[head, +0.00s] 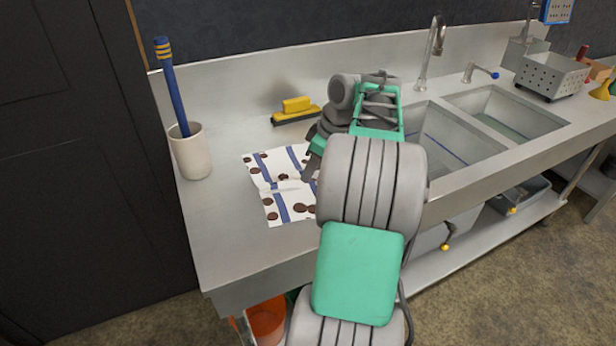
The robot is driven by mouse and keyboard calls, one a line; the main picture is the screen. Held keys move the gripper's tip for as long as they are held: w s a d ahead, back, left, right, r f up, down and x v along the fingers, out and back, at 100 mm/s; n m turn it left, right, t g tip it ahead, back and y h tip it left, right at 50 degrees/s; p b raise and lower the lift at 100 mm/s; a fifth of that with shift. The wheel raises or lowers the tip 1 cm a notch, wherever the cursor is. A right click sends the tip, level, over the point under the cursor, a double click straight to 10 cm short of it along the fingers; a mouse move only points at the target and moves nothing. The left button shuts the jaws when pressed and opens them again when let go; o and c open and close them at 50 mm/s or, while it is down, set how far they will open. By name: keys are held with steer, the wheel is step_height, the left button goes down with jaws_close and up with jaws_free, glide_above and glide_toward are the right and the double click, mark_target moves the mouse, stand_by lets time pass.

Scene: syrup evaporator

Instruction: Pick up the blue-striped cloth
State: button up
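The blue-striped cloth (265,200) lies on the left part of the steel counter. It is white with blue stripes and several dark brown spots. My arm reaches over its right side and hides part of it. My gripper (306,178) is low at the cloth's right part, mostly hidden behind my own arm. I cannot tell whether its fingers touch the cloth or whether they are open or shut.
A cream cup (190,155) with a blue brush (171,88) stands left of the cloth. A yellow-handled tool (296,108) lies behind it. The sink (450,140), faucet (432,50) and a perforated metal basket (551,78) are to the right. Bare counter (235,245) lies in front.

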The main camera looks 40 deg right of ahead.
steer(key=shift+f, duration=0.2)
steer(key=c, duration=0.6)
steer(key=shift+r+p, duration=0.3)
steer(key=shift+r, duration=0.05)
jaws_close()
step_height(320, 180, up, 30)
steer(key=p, duration=2.4)
steer(key=shift+f+p, duration=0.2)
steer(key=shift+p, duration=0.2)
